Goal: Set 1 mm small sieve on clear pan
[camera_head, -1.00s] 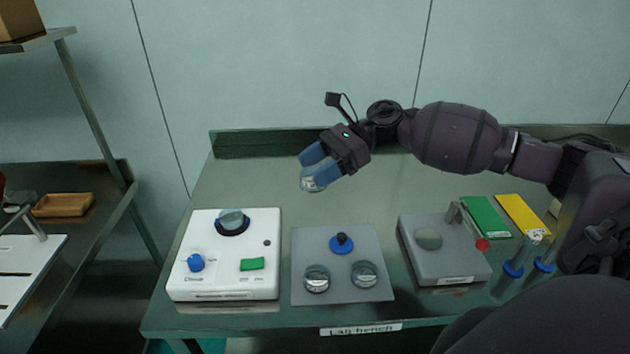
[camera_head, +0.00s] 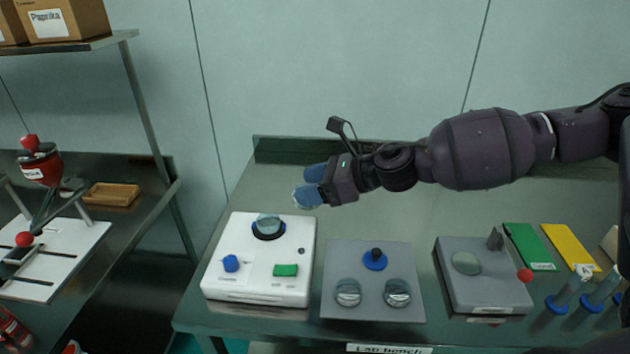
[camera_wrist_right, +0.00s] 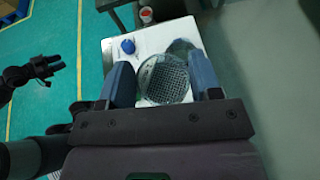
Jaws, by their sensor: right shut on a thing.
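The small sieve (camera_wrist_right: 168,80), a round clear-walled piece with a mesh, is held between the blue fingers of my right gripper (camera_head: 308,187), which is shut on it. In the head view the sieve (camera_head: 307,198) is a small pale disc, partly hidden by the fingers. The clear pan (camera_head: 268,224) sits in a dark ring at the back of the white shaker (camera_head: 247,251). The held sieve is above the bench, up and right of the pan, apart from it. My left gripper (camera_wrist_right: 45,70) shows dark and small in the right wrist view; its opening is unclear.
A grey plate (camera_head: 336,262) right of the shaker carries two clear round pieces (camera_head: 348,292) (camera_head: 397,292) and a blue piece with a black knob (camera_head: 375,260). A grey device (camera_head: 490,290) stands farther right. The bench behind the shaker is clear.

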